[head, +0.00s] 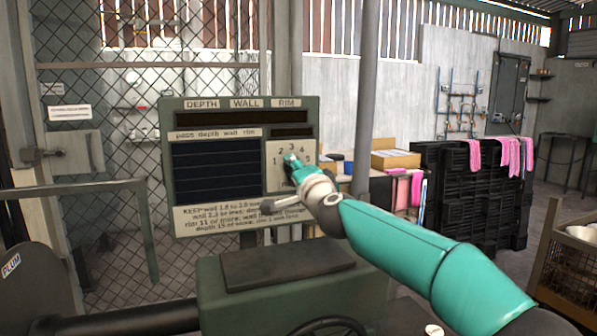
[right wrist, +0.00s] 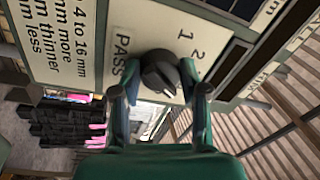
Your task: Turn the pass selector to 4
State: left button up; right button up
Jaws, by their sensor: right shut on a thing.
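The pass selector is a black knob (right wrist: 158,70) on a pale dial plate (head: 274,179) at the right of the green panel (head: 168,140). In the head view the numbers 1 to 5 arc around the dial's top; the knob is mostly hidden behind my gripper. In the right wrist view 1, 2 and the word PASS show; the other numbers are hidden. A small white mark shows on the knob, but I cannot tell which number it points to. My right gripper (head: 291,161) is shut on the knob, a finger on each side. My left gripper is not in view.
The panel has dark displays and printed rules (head: 240,218) below. A green machine housing (head: 225,310) with a dark top stands under it, a wheel (head: 325,322) at its front. Black crates (head: 465,195) with pink cloths stand back right. A wire-mesh fence (head: 95,200) is behind.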

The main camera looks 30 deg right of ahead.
jog(key=shift+s+d+r, duration=0.15)
jog(key=shift+s+d, duration=0.05)
jog(key=shift+d, duration=0.2)
jog(key=o, duration=0.8)
jog(key=shift+o, duration=1.3)
jog(key=shift+s+d, duration=0.1)
jog(key=shift+o, duration=0.4)
jog(key=shift+a, duration=0.25)
jog(key=v, duration=1.1)
jog(key=shift+s, duration=0.35)
jog(key=shift+a+f, duration=0.1)
jog(key=shift+f, duration=0.15)
